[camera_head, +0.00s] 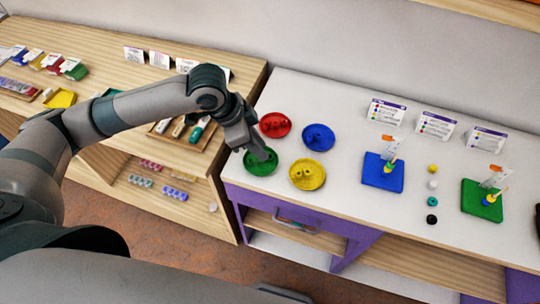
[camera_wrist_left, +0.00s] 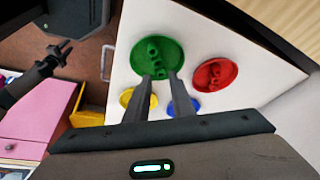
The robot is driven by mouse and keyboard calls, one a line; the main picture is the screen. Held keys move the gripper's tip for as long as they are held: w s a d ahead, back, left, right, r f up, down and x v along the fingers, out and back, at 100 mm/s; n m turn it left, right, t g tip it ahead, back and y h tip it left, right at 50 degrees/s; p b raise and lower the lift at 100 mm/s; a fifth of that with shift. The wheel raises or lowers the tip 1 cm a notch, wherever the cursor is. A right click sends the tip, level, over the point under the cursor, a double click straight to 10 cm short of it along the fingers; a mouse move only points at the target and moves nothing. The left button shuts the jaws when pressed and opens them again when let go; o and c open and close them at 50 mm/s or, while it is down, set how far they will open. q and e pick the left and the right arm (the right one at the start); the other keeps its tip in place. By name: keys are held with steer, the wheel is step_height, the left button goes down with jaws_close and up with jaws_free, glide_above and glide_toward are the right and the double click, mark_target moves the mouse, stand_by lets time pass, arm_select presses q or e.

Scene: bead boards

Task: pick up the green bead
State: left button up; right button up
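Several green beads (camera_wrist_left: 153,48) lie in a round green dish (camera_wrist_left: 172,47) in the left wrist view. The green dish also shows in the head view (camera_head: 258,169), at the left end of the white counter. My left gripper (camera_wrist_left: 159,75) points down over this dish. Its two fingers are apart, with a green bead showing near and between the tips. I cannot tell whether the fingers touch it. In the head view the left gripper (camera_head: 262,154) partly covers the dish. My right gripper (camera_wrist_left: 58,52) shows small and dark at the left of the left wrist view; its opening is unclear.
Red (camera_head: 275,125), blue (camera_head: 318,137) and yellow (camera_head: 307,175) dishes with beads stand close by. Blue (camera_head: 377,181) and green (camera_head: 474,204) boards with pegs stand further right. Loose beads (camera_head: 432,202) lie between the boards. Cards (camera_head: 436,124) stand along the back.

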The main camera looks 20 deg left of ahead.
arm_select(q)
steer(key=p+x, duration=0.1)
steer(key=x, duration=0.3)
steer(key=shift+w+d, duration=0.1)
steer(key=shift+f, duration=0.15)
steer(key=shift+s, duration=0.2)
jaws_close()
